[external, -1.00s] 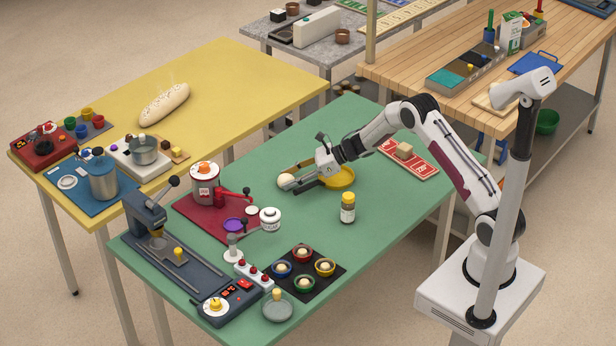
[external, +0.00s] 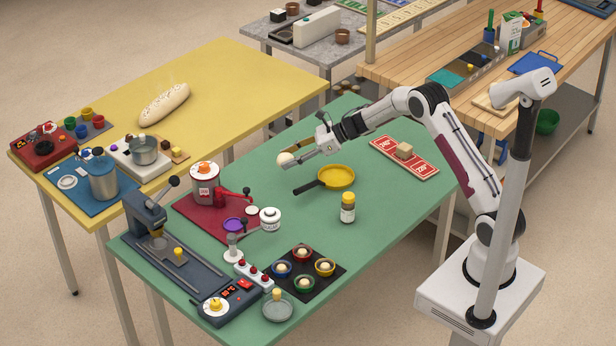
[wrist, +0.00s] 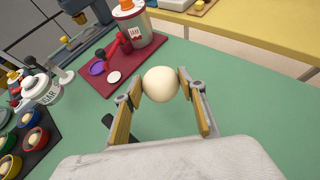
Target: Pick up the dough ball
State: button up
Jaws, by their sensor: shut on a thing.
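The dough ball (external: 286,159) is a smooth, cream-coloured ball. My gripper (external: 288,160) is shut on it and holds it in the air above the green table (external: 400,215). In the wrist view the dough ball (wrist: 160,84) sits between the two wooden-faced fingertips of my gripper (wrist: 162,88), with one finger on each side. Green tabletop shows beneath it.
A yellow pan (external: 337,177) with a dark handle lies below my gripper. A spice jar (external: 348,207), a red mat (external: 222,215) with a jam pot (external: 205,184), and a dark tray (external: 327,285) of small bowls stand nearby.

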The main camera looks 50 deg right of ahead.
jog(key=shift+r, duration=0.8)
